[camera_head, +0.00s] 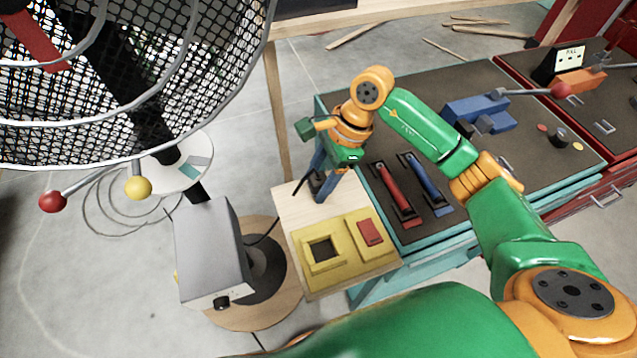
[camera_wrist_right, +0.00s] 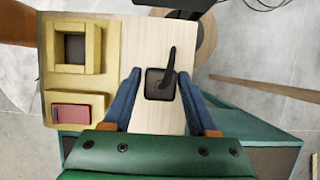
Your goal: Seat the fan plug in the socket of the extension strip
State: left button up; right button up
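The yellow extension strip (camera_head: 343,268) lies on a pale wooden board, with a square dark socket (camera_head: 323,249) and a red switch (camera_head: 370,232). The strip also shows at the left of the right wrist view (camera_wrist_right: 77,83). The dark square fan plug (camera_wrist_right: 154,88), with a black cable stub, is on the bare board beside the strip. My right gripper (camera_wrist_right: 160,73) is open, its blue fingers on either side of the plug with gaps on both sides. In the head view my right gripper (camera_head: 323,184) points down at the board and mostly hides the plug. My left gripper is not in view.
The caged fan (camera_head: 120,90) fills the upper left, its grey housing (camera_head: 210,250) left of the board. A teal workbench (camera_head: 470,130) on the right holds red (camera_head: 392,188) and blue (camera_head: 427,183) tools and a blue vise (camera_head: 478,110). Bare board (camera_head: 300,208) surrounds the plug.

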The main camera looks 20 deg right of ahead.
grip_shut()
jog(key=shift+r, duration=0.1)
